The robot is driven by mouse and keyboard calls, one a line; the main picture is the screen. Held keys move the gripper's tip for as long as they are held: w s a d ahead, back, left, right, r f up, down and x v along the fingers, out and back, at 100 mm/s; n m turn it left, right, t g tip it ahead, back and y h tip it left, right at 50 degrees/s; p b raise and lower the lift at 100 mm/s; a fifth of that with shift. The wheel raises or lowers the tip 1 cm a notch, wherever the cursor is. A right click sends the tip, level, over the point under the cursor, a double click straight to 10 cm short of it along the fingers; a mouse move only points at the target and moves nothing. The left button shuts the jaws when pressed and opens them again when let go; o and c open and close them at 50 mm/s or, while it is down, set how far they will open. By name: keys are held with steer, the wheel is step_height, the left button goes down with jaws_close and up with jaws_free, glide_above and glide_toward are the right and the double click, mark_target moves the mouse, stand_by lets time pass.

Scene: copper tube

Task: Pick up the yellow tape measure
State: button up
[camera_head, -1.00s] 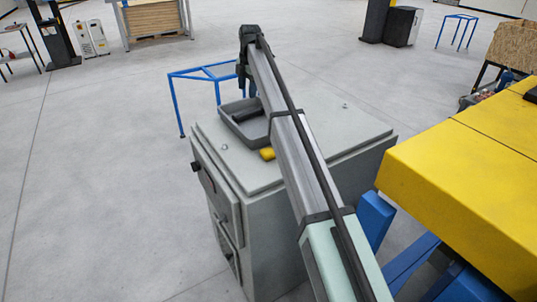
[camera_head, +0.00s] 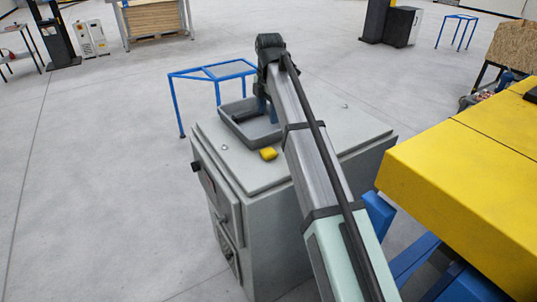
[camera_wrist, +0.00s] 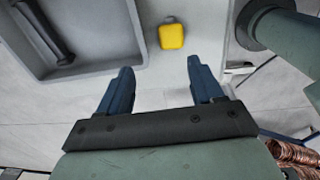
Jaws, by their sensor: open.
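The yellow tape measure (camera_head: 268,154) lies on the top of the grey cabinet (camera_head: 260,180), just in front of the grey tray. In the wrist view the tape measure (camera_wrist: 172,34) is a small yellow block near the top, beside the tray's corner. My gripper (camera_wrist: 160,85) shows there with two blue fingers spread apart and nothing between them. The tape measure lies beyond the fingertips, slightly right of their midline. In the head view my gripper (camera_head: 270,112) hangs over the tray area, mostly hidden behind my arm.
The grey tray (camera_head: 232,127) holds a dark object, seen in the wrist view as a dark bar (camera_wrist: 45,30). A blue frame (camera_head: 180,100) stands behind the cabinet. A large yellow-topped structure (camera_head: 460,180) stands at right. Copper-coloured tubes (camera_wrist: 295,155) show at the wrist view's lower right.

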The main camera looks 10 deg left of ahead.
mark_target(270, 150)
steer(key=f, duration=0.9)
steer(key=s+f, duration=0.1)
steer(key=f, duration=0.4)
steer(key=shift+d, duration=0.4)
steer(key=shift+r, duration=0.1)
steer(key=shift+c, duration=0.2)
steer(key=c, duration=0.9)
steer(key=shift+r, duration=0.1)
